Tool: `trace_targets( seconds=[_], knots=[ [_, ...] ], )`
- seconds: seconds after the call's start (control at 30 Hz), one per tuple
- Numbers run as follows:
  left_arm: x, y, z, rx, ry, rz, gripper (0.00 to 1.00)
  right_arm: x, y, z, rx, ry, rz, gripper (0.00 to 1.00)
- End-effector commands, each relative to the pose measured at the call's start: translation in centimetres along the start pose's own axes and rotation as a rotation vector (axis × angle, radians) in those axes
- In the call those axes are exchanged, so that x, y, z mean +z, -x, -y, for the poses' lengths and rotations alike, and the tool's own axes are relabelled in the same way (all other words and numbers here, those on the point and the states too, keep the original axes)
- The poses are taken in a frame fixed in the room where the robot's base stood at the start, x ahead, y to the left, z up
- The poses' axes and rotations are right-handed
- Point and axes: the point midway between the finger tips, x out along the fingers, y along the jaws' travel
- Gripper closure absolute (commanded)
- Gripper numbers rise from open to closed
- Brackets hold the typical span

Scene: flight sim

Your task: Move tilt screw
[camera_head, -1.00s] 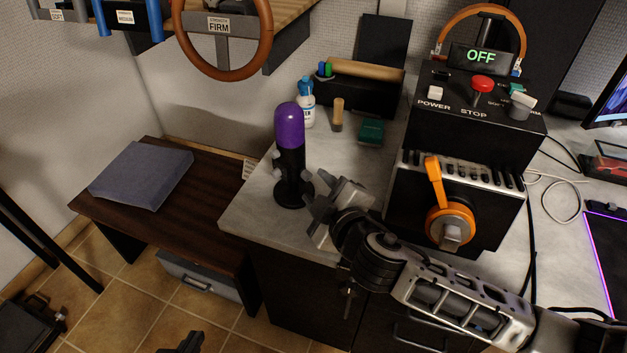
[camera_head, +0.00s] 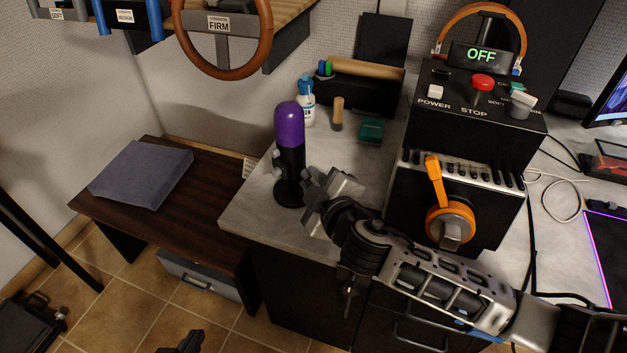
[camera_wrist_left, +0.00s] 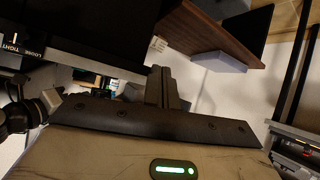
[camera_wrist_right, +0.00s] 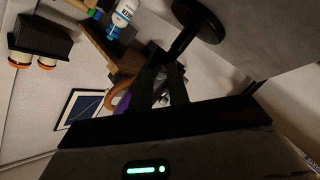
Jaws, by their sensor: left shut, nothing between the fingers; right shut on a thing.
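A black microphone-shaped device with a purple top (camera_head: 289,125) stands upright on a round black base on the grey counter. A small grey screw knob (camera_head: 277,158) shows on its left side. My right gripper (camera_head: 309,188) is at the device's right side, shut on what looks like the tilt screw there, which the fingers hide. In the right wrist view the shut fingers (camera_wrist_right: 163,86) are beside the device, with its round base (camera_wrist_right: 199,20) above and a bit of purple (camera_wrist_right: 122,107) behind them. My left gripper (camera_head: 188,343) is shut and empty, low over the floor.
The black control box (camera_head: 470,110) with an orange lever (camera_head: 436,180) stands to the right, close to my right arm. A white-and-blue bottle (camera_head: 306,105), a wooden peg (camera_head: 338,113) and a green block (camera_head: 371,130) stand behind. The dark low bench (camera_head: 215,190) is at the left.

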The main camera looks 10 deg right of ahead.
Motion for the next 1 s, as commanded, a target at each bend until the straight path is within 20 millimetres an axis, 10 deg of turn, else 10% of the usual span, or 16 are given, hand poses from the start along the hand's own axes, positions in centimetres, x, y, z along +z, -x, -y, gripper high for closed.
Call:
trace_targets(
  seconds=[1.0],
  knots=[
    [1.2, -0.9, -0.4, 0.025, 0.052, -0.032, 1.0, 0.3, -0.1, 0.7, 0.22, 0.529, 0.001, 1.0]
  ],
)
